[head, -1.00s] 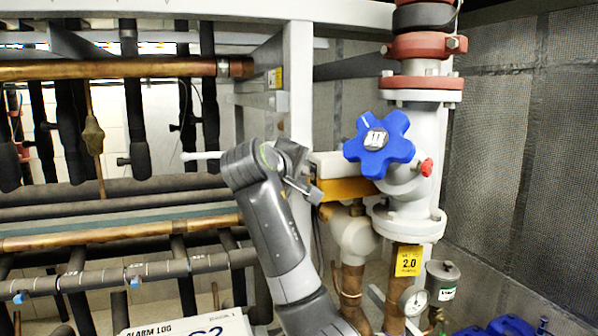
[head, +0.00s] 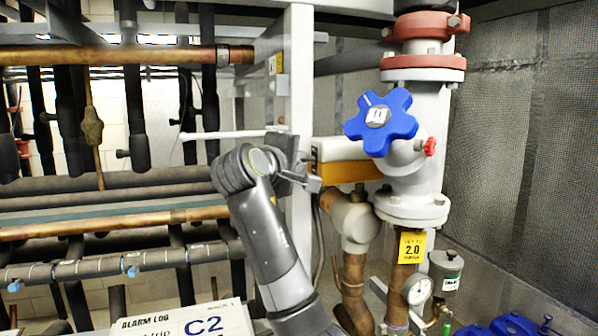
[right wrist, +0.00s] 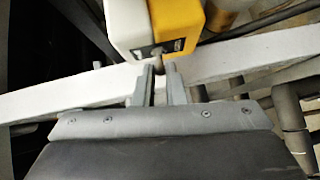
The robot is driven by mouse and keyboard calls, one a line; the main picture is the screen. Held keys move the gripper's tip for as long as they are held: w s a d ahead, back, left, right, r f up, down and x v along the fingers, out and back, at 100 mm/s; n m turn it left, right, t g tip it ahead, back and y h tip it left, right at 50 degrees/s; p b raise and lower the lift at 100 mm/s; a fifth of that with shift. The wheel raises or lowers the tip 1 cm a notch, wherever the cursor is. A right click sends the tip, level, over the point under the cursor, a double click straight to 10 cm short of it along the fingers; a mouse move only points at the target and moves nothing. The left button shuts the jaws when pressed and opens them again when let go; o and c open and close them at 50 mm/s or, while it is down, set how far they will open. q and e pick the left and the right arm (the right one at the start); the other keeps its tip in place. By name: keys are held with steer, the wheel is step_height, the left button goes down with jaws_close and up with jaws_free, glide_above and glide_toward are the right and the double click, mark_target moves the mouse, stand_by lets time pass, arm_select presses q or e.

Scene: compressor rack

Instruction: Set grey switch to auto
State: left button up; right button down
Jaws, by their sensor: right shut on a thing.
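The white and yellow box (head: 345,162) sits left of the blue handwheel in the head view. In the right wrist view the box (right wrist: 165,22) shows its end face with a dark panel. The small grey switch (right wrist: 176,50) is on that panel, partly hidden by the fingertips. My right gripper (right wrist: 163,72) is at the panel, its fingers close together on the switch. In the head view my right gripper (head: 308,182) is at the left end of the box, and the switch cannot be made out there. My left gripper is not in view.
A blue handwheel (head: 381,120) and a thick white pipe (head: 428,110) stand right of the box. A white upright post (head: 299,100) is just behind my right gripper. A thin white rod (head: 220,134) sticks out to its left. Copper pipes (head: 110,55) run across the left.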

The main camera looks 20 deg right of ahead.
steer(key=shift+d+f+n+t+h+b, duration=0.1)
steer(key=shift+f+n+t+h+b, duration=0.3)
steer(key=shift+n+t+b, duration=0.6)
steer(key=shift+f+n+t+h+b, duration=0.4)
steer(key=shift+n+b, duration=0.35)
steer(key=shift+b, duration=0.7)
steer(key=shift+d+f+n+t+h+b, duration=0.1)
steer(key=shift+f+n+t+h+b, duration=0.3)
steer(key=shift+n+t+b, duration=0.6)
steer(key=shift+g, duration=0.3)
steer(key=c, duration=1.5)
jaws_free()
steer(key=shift+a, duration=0.1)
